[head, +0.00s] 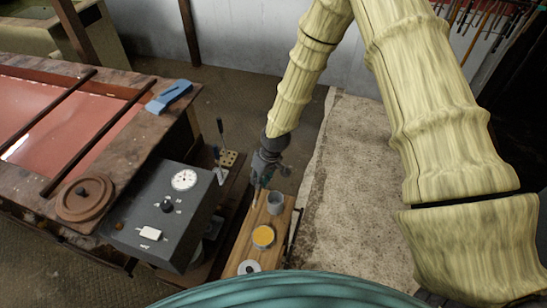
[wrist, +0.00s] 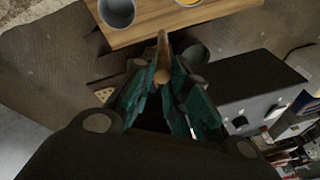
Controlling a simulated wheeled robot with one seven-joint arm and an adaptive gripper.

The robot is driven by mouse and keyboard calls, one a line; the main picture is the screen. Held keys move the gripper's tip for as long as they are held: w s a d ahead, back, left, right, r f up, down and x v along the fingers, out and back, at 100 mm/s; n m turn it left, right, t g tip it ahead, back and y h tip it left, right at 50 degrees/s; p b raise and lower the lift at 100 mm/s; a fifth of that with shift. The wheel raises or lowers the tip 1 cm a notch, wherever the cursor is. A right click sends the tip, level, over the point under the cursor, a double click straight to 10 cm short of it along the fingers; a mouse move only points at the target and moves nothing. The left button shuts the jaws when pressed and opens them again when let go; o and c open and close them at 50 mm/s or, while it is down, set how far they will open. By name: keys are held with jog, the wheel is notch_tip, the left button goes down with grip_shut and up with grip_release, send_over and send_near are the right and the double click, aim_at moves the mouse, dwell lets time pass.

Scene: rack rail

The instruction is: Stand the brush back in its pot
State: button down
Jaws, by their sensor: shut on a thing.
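The brush (wrist: 163,46) shows in the wrist view as a tan wooden piece between my fingertips, over the near edge of the wooden board. The rest of it is hidden by the fingers. My gripper (wrist: 165,78) has green-lined fingers shut on it. In the head view my gripper (head: 266,172) hangs above the far end of the board (head: 246,246), close to a grey pot (head: 275,203). The pot (wrist: 117,12) is upright in the wrist view, to the left of the brush and apart from it. Its dark inside looks empty.
A tin with orange-yellow contents (head: 263,236) and a pale ring-shaped item (head: 248,267) stand on the board. A dark control box (head: 160,215) with a dial is to the left. A workbench with a blue tool (head: 168,96) is beyond it.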

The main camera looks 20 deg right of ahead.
jog(key=w+d+r+n+h, duration=0.2)
jog(key=d+r, duration=0.4)
jog(key=r, duration=0.1)
notch_tip(320, 180, down, 12)
jog(key=b, duration=0.7)
jog(key=shift+f, duration=0.25)
dwell(0.7)
jog(key=shift+w, duration=0.1)
jog(key=c, duration=1.3)
grip_release()
jog(key=shift+s+d+r, duration=0.1)
jog(key=shift+s+r, duration=0.05)
jog(key=shift+r, duration=1.85)
jog(key=shift+s+d+r, duration=0.1)
jog(key=shift+s+r, duration=0.05)
jog(key=shift+r, duration=1.8)
jog(key=shift+s+d+r, duration=0.1)
jog(key=shift+s+r, duration=0.05)
jog(key=shift+r, duration=1.85)
